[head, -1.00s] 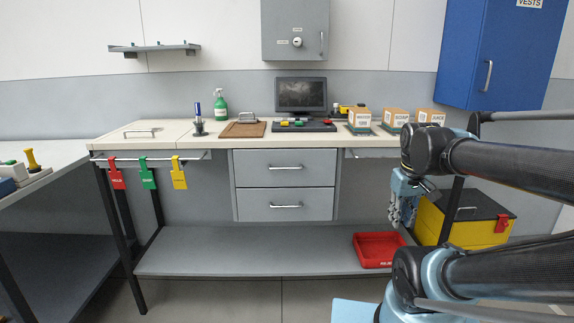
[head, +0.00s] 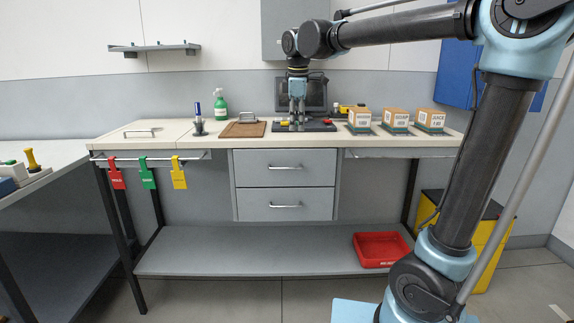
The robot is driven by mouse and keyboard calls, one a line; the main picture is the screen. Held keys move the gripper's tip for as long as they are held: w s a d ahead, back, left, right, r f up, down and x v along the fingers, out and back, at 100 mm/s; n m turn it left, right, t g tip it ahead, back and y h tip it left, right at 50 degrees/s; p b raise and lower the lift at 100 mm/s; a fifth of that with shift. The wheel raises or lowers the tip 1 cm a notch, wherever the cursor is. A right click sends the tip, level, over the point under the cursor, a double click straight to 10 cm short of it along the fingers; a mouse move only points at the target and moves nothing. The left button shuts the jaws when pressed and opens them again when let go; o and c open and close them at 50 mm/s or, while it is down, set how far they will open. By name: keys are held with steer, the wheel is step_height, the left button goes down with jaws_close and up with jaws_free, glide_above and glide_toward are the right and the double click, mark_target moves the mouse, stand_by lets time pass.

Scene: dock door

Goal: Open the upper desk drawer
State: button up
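The grey desk drawer unit sits under the middle of the bench top. Its upper drawer (head: 255,168) is flush with the frame and has a horizontal bar handle (head: 284,167). The lower drawer (head: 255,204) below it is also flush. My gripper (head: 296,127) points down above the bench top, over the upper drawer in the picture and in front of the monitor and keypad. Its fingers are small here, and I cannot tell whether they are open or shut. It is apart from the handle.
The bench top (head: 216,141) carries a clipboard (head: 243,129), a green spray bottle (head: 220,108) and several small boxes (head: 394,117). Red, green and yellow tags (head: 147,174) hang from the left rail. A red bin (head: 381,249) stands on the lower shelf. The space before the drawers is clear.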

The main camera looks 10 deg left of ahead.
mark_target(286, 168)
steer(key=shift+n, duration=0.6)
steer(key=w+a+f, duration=0.1)
steer(key=f, duration=0.4)
steer(key=w+a+f, duration=0.1)
steer(key=a+f, duration=0.1)
steer(key=f, duration=0.3)
steer(key=w+a+f, duration=0.1)
steer(key=f, duration=0.5)
steer(key=shift+a+f, duration=0.1)
steer(key=shift+a, duration=0.2)
steer(key=shift+c, duration=0.3)
jaws_close()
